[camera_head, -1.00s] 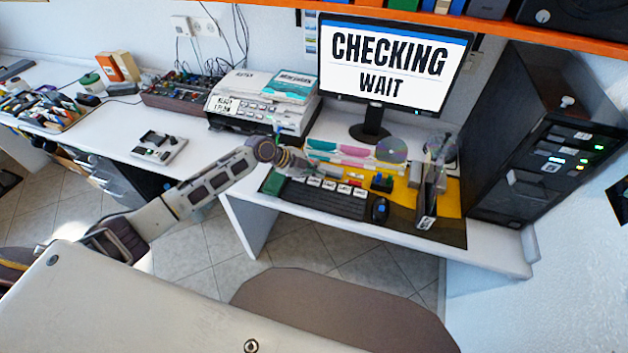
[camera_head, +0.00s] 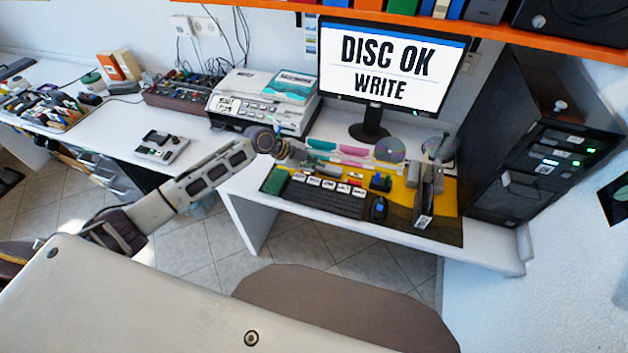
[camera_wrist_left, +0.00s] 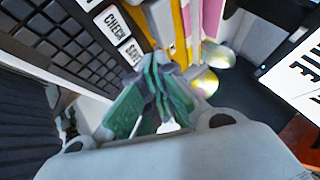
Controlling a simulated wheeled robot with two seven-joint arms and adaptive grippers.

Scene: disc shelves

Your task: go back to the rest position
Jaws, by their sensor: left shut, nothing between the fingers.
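My left arm reaches in from the left in the head view. Its gripper (camera_head: 298,156) hangs over the desk, above the back edge of the keyboard (camera_head: 325,198). In the left wrist view the fingers (camera_wrist_left: 160,68) are together and hold nothing. A key marked CHECK (camera_wrist_left: 113,22) lies just beyond and left of them in that view. The monitor (camera_head: 392,65) reads DISC OK, WRITE. My right gripper does not show.
A printer-like machine (camera_head: 262,102) stands left of the monitor, a black tower (camera_head: 535,150) on the right. An orange shelf (camera_head: 500,35) runs above. A chair (camera_head: 340,310) is in front.

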